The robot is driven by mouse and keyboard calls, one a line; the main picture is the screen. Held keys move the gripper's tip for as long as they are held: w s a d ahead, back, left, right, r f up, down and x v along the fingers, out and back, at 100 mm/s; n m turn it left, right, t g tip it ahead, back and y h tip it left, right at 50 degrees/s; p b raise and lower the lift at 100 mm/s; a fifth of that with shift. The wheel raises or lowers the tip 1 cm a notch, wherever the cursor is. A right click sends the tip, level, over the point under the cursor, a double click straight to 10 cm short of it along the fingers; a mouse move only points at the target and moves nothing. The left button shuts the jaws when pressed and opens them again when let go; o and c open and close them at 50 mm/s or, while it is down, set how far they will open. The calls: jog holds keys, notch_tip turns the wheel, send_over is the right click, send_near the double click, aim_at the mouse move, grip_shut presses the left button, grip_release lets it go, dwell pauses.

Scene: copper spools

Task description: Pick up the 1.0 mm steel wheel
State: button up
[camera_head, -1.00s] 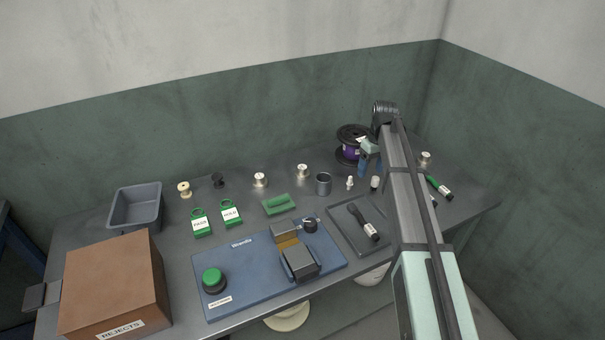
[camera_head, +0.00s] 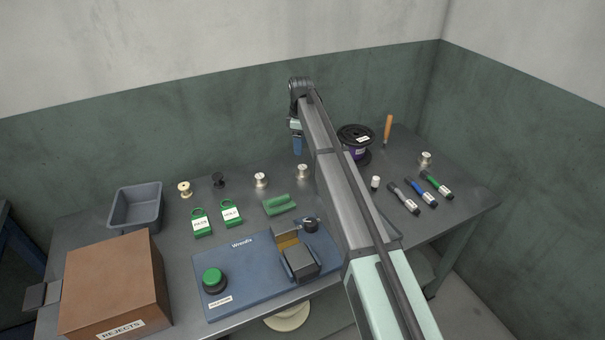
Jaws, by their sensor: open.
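Three small silver spools stand on the grey table: one left of centre (camera_head: 261,180), one near the middle (camera_head: 302,171) and one at the far right (camera_head: 425,158). Their size marks are too small to read, so I cannot tell which is the 1.0 mm steel wheel. My gripper (camera_head: 297,146), with blue fingers, is open and hangs above the table's back part. It appears just above the middle silver spool in the picture, apart from it and empty. My arm hides part of the table to its right.
A brass-coloured spool (camera_head: 185,189) and a black spool (camera_head: 218,180) stand at the left. A large dark spool (camera_head: 355,141) stands right of my arm. Green tags (camera_head: 231,214), a green block (camera_head: 279,205), a blue fixture (camera_head: 245,265), markers (camera_head: 421,193) and a grey bin (camera_head: 137,207) surround the area.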

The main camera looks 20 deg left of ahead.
send_over(302, 167)
jog(key=f, duration=0.5)
jog(key=shift+s+a, duration=0.1)
jog(key=shift+s, duration=0.15)
jog(key=shift+w+f, duration=0.15)
jog(key=shift+f, duration=1.25)
jog(key=shift+w+f, duration=0.1)
jog(key=shift+f, duration=1.25)
jog(key=c, duration=1.2)
